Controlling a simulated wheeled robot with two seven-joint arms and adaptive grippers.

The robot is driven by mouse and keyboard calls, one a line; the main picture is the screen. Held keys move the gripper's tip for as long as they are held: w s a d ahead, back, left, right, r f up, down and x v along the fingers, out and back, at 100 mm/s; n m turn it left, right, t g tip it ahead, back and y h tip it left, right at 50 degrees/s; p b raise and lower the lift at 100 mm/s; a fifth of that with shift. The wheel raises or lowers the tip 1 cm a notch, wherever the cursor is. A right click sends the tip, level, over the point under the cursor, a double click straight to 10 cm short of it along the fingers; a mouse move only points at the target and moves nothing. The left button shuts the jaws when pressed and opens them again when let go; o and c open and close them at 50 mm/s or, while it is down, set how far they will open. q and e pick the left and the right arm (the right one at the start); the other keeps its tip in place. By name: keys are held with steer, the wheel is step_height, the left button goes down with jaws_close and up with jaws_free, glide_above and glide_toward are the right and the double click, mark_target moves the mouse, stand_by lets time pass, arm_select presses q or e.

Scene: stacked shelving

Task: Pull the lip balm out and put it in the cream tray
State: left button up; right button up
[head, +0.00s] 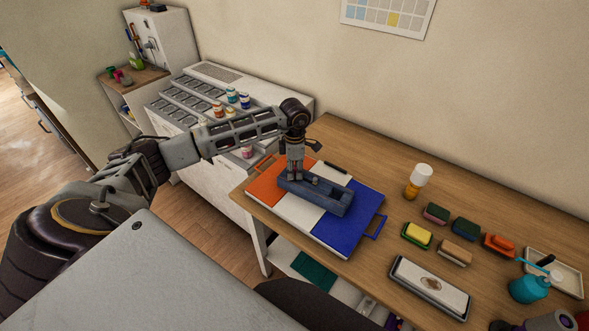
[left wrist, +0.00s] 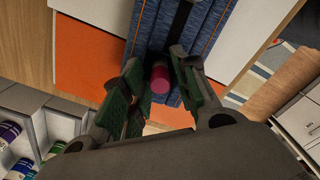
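A long blue holder (head: 332,198) lies on a board with orange, white and blue sections. It also shows in the left wrist view (left wrist: 214,22). A pink-red cylinder, probably the lip balm (left wrist: 160,79), sits at the holder's near end; its lower part is hidden. My left gripper (head: 293,178) points down over the holder's left end. In the left wrist view its green-padded fingers (left wrist: 160,85) stand apart on either side of the cylinder, with a visible gap at left. A shallow cream tray (head: 569,279) is at the far right. My right gripper is out of view.
A dark pen (head: 335,167) lies behind the holder. Bare table lies between the board and the sponges.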

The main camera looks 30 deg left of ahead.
arm_select(q)
jaws_close()
steer(key=shift+r+p, duration=0.3)
steer(key=shift+r, duration=0.5)
stand_by(1.2)
steer(key=shift+r+p, duration=0.65)
steer(key=shift+r, duration=0.9)
steer(key=shift+r, duration=0.2)
